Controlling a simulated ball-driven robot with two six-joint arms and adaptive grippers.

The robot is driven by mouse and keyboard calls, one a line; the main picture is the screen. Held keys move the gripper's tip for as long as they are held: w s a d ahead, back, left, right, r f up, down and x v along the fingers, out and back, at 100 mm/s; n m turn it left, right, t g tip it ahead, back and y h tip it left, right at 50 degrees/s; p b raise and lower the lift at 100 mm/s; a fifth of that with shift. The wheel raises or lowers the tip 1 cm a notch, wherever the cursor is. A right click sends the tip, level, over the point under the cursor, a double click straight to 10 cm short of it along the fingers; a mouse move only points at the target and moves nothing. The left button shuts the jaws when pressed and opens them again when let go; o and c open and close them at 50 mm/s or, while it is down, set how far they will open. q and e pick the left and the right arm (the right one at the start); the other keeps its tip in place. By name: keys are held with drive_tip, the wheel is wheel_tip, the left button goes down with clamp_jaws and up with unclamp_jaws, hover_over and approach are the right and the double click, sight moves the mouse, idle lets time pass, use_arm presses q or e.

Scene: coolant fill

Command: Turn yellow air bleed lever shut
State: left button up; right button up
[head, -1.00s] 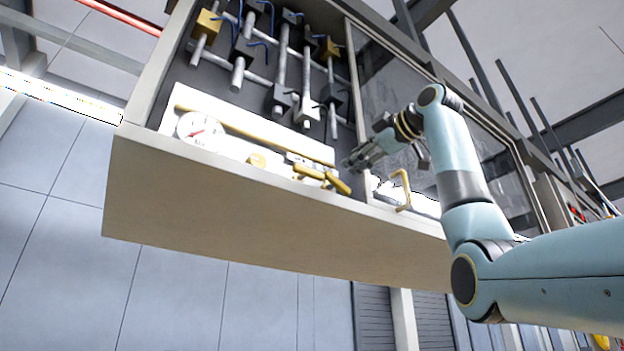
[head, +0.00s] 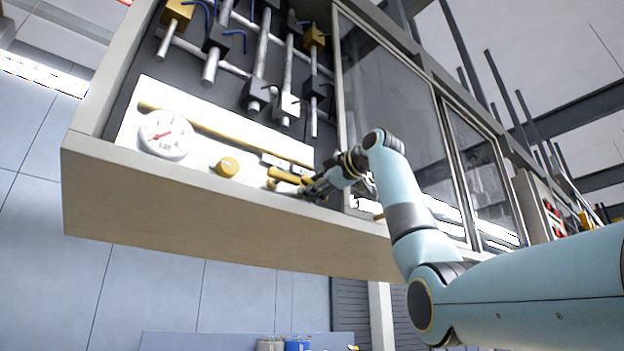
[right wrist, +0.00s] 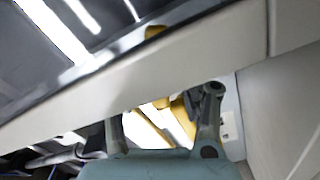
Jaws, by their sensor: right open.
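The yellow lever (head: 285,176) sits low on the white panel (head: 128,125) inside the open cabinet, at the right end of the yellow pipe (head: 230,134). My right gripper (head: 312,190) is open at the lever's right end, by the cabinet's lower edge. In the right wrist view its two fingers (right wrist: 165,104) stand apart with yellow bars (right wrist: 148,130) showing between them. I cannot tell whether a finger touches them. The lever's far end is partly hidden by the gripper. My left gripper is not in view.
A round gauge (head: 165,134) and a yellow knob (head: 227,166) are left of the lever. The cabinet's pale lower ledge (head: 200,205) runs just below the gripper. Metal pipes (head: 260,60) hang above. A glass door (head: 385,75) is on the right.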

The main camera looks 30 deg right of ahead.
drive_tip(key=shift+w, duration=0.25)
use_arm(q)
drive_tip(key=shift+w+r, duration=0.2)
use_arm(e)
drive_tip(key=shift+d, duration=0.1)
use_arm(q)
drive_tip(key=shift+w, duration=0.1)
use_arm(e)
drive_tip(key=shift+w, duration=0.1)
clamp_jaws()
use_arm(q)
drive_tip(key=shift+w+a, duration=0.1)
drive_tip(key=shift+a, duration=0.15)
use_arm(e)
drive_tip(key=shift+f, duration=0.1)
drive_tip(key=n, duration=0.5)
drive_tip(key=shift+f, duration=0.1)
unclamp_jaws()
